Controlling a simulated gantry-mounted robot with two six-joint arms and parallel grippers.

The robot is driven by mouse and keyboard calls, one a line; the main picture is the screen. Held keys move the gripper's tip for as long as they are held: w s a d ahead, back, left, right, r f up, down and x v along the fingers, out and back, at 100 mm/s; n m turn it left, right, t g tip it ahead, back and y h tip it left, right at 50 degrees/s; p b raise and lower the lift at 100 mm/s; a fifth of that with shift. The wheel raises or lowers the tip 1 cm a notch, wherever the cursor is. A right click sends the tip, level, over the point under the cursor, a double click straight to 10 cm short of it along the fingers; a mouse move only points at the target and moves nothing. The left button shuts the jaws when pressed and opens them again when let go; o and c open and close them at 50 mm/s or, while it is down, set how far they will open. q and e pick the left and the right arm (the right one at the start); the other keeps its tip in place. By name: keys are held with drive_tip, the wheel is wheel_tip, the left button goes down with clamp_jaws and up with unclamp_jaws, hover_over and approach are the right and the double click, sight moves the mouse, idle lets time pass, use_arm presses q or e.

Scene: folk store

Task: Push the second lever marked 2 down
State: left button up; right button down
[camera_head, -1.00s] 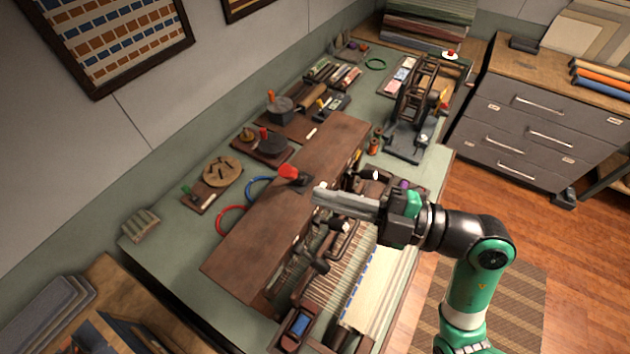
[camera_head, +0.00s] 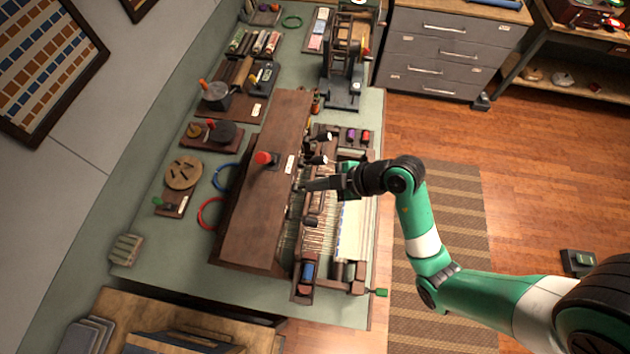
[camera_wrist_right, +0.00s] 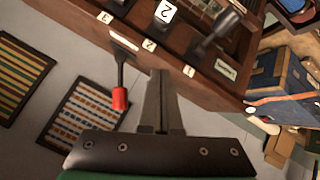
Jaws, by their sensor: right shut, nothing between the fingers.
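My right gripper (camera_head: 308,184) is shut and empty, over the loom's wooden front in the head view. Its fingers also show in the wrist view (camera_wrist_right: 160,78). There, small labels 3 (camera_wrist_right: 105,17), 2 (camera_wrist_right: 149,45) and 1 (camera_wrist_right: 189,71) run along a wooden panel. A large white tag marked 2 (camera_wrist_right: 165,12) shows behind the small 2 label. A dark lever (camera_wrist_right: 216,36) slants near label 1. A dark lever with a red handle (camera_wrist_right: 120,98) shows left of my fingers, apart from them. Which lever belongs to each label is hard to tell. My left gripper is not in view.
A long wooden cover (camera_head: 265,215) with a red knob (camera_head: 265,158) lies left of my right gripper. Dark levers with pale tips (camera_head: 320,160) stand close above it in the picture. Open floor (camera_head: 450,130) lies to the right.

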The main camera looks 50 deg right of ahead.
drive_tip(key=f, duration=0.1)
drive_tip(key=w+d+f, duration=0.1)
drive_tip(key=f, duration=0.3)
drive_tip(key=shift+w+d, duration=0.2)
drive_tip(key=shift+d, duration=0.1)
drive_tip(key=shift+f, duration=0.1)
